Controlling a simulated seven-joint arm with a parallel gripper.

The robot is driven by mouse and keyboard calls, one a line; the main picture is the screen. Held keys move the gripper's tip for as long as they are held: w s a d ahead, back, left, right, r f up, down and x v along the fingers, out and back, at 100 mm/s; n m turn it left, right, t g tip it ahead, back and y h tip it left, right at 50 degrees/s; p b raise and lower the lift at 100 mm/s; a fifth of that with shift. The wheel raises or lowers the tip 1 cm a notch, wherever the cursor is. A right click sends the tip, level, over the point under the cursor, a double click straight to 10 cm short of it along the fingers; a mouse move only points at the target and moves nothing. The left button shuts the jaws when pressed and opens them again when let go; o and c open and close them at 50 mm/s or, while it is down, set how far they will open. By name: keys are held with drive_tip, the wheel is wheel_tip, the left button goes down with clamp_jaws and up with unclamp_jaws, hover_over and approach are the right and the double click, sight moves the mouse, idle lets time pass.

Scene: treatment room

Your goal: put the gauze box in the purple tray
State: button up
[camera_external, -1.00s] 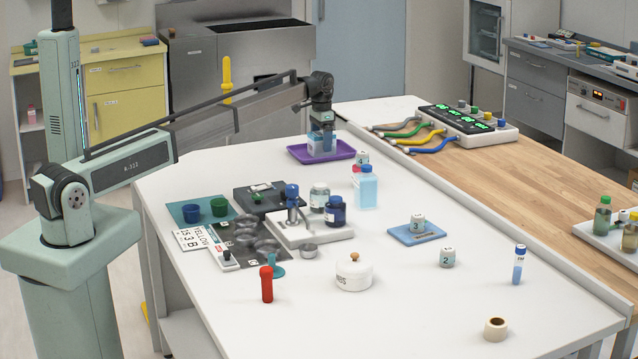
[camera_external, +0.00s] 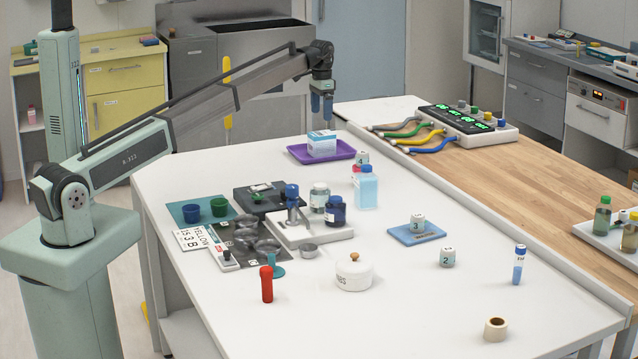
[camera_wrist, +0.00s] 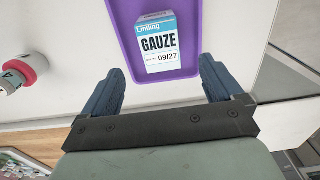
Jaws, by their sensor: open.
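The gauze box (camera_external: 321,143) is a small white and blue carton resting in the purple tray (camera_external: 297,155) at the far end of the white table. In the wrist view the gauze box (camera_wrist: 158,43) lies inside the purple tray (camera_wrist: 188,25), its "GAUZE" label facing me. My gripper (camera_external: 322,111) hangs above the tray, clear of the box, with its fingers pointing down. In the wrist view my gripper (camera_wrist: 165,85) shows two blue fingers spread wide, with nothing between them.
A numbered block (camera_external: 361,158) and a blue-capped bottle (camera_external: 366,188) stand near the tray's front right. A device with coloured cables (camera_external: 468,120) sits to the right. Jars, cups and instruments crowd the table's middle left. The front of the table has bare room.

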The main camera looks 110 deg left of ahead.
drive_tip(key=shift+r, duration=0.75)
